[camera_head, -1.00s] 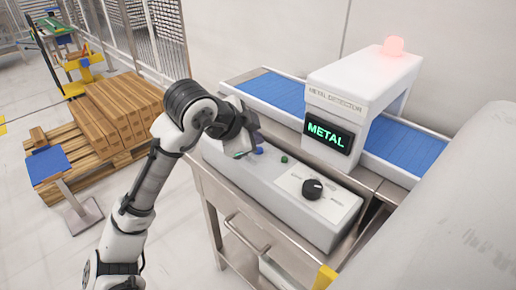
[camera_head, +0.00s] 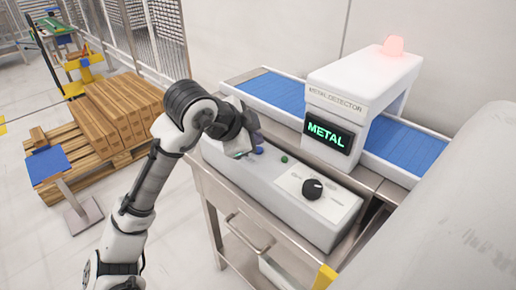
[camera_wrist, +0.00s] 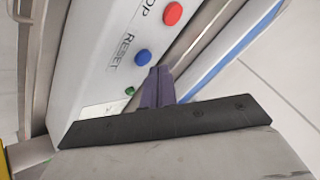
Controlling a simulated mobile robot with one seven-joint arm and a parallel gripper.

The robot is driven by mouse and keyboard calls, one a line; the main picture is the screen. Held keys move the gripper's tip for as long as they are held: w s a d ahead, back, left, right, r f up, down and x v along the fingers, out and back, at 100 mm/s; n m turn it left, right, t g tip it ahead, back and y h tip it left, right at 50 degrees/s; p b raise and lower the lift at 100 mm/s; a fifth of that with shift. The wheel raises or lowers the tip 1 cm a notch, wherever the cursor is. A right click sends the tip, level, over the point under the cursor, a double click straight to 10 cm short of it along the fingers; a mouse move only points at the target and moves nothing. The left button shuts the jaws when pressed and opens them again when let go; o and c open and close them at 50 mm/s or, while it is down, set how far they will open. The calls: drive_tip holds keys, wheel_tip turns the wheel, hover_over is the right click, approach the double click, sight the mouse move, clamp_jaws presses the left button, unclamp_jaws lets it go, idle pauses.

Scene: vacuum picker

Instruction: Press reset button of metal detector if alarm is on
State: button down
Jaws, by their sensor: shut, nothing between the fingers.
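The white metal detector (camera_head: 362,78) stands over the conveyor with its red lamp (camera_head: 393,45) lit and its display (camera_head: 328,133) reading "METAL" in green. The blue button (camera_wrist: 142,57), beside the label "RESET", sits on the white control box (camera_head: 265,185); it also shows in the head view (camera_head: 259,150). My gripper (camera_wrist: 158,72) is shut and empty, its purple fingertips just beside the blue button. I cannot tell whether they touch the box. In the head view my gripper (camera_head: 254,148) is over the box's far left part, partly hidden by my wrist.
A red button (camera_wrist: 172,14) lies beyond the blue one, and a small green button (camera_wrist: 130,91) on the other side. A black knob (camera_head: 312,189) is at the near right of the box. The blue conveyor belt (camera_head: 275,92) runs behind. Stacked boxes (camera_head: 122,110) stand left.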

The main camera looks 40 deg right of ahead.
drive_tip(key=shift+f, duration=0.4)
drive_tip(key=shift+f+b, duration=0.4)
idle(0.4)
drive_tip(key=shift+r, duration=0.15)
drive_tip(key=shift+r+p, duration=0.7)
drive_tip(key=shift+p, duration=0.05)
drive_tip(key=shift+r+p, duration=2.15)
drive_tip(key=shift+r, duration=0.35)
